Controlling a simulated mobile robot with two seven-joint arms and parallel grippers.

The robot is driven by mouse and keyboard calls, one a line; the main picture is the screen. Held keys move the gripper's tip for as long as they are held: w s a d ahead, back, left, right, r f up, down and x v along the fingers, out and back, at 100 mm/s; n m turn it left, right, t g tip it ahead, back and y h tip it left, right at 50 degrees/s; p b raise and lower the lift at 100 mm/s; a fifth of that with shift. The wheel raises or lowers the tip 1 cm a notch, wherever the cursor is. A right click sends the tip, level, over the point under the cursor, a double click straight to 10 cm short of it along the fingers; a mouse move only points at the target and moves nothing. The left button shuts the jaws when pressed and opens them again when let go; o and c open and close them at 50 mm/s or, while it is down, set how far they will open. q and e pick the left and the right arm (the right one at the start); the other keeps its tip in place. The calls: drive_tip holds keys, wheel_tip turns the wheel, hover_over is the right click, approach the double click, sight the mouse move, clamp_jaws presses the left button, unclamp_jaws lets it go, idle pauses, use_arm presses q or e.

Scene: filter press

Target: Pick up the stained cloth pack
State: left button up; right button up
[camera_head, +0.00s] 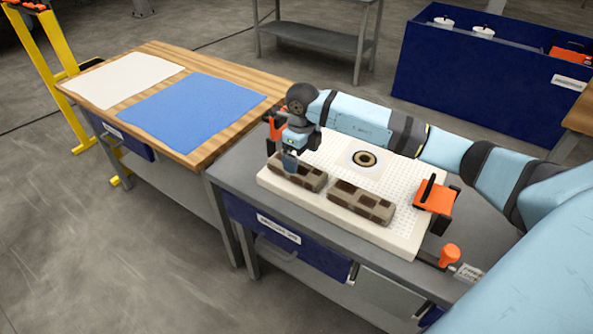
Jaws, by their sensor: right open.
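Two brown, stained, blocky packs lie side by side on the white perforated plate (400,168). The left pack (312,178) is partly covered by my right gripper (289,165). The right pack (361,202) lies clear of it. My right gripper is open and points down at the left end of the left pack; I cannot tell whether its fingers touch the pack. Which of the two the task means does not show. My left gripper is out of view.
The plate has a round port (364,158) and orange clamps, one (435,196) at its right end. A wooden table (200,153) on the left holds a white cloth (124,79) and a blue cloth (192,111). A blue bin (480,80) stands behind. An orange knob (450,254) sits at the front edge.

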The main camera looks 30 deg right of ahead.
sight(299, 166)
drive_tip(key=f, duration=0.5)
drive_tip(key=shift+w+a+f, duration=0.1)
drive_tip(key=shift+w+a, duration=0.05)
drive_tip(key=shift+a, duration=0.25)
drive_tip(key=c, duration=1)
